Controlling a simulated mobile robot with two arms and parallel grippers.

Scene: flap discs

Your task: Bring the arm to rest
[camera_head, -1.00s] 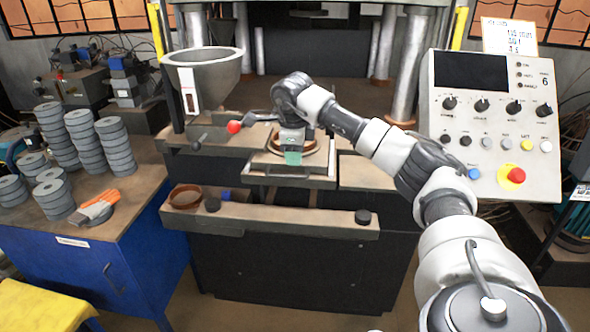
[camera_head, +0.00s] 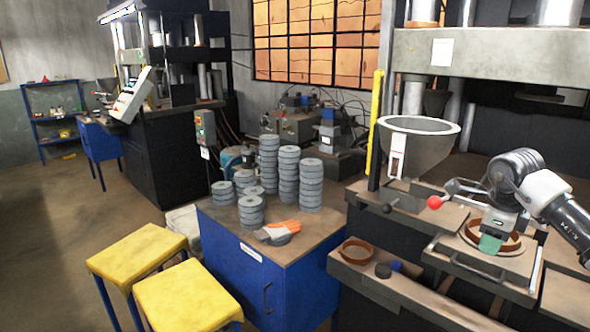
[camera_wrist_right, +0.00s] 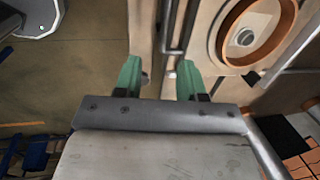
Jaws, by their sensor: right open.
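My right gripper (camera_head: 490,243) is at the right of the head view, over the sliding mould tray (camera_head: 470,262) of the press. In the right wrist view its two green fingers (camera_wrist_right: 161,80) stand apart with nothing between them. A brown ring (camera_head: 508,244) sits on the tray behind the fingers. It also shows in the wrist view (camera_wrist_right: 284,38), to the right of the fingers, around a pale disc with a central hole. My left gripper does not show.
A grey hopper (camera_head: 419,126) and a red-knobbed lever (camera_head: 434,202) stand left of my right arm. Another brown ring (camera_head: 357,251) lies on the front ledge. Stacks of grey discs (camera_head: 288,178) and orange-grey gloves (camera_head: 277,231) are on the blue cabinet (camera_head: 262,285). Yellow stools (camera_head: 188,295) stand at the front left.

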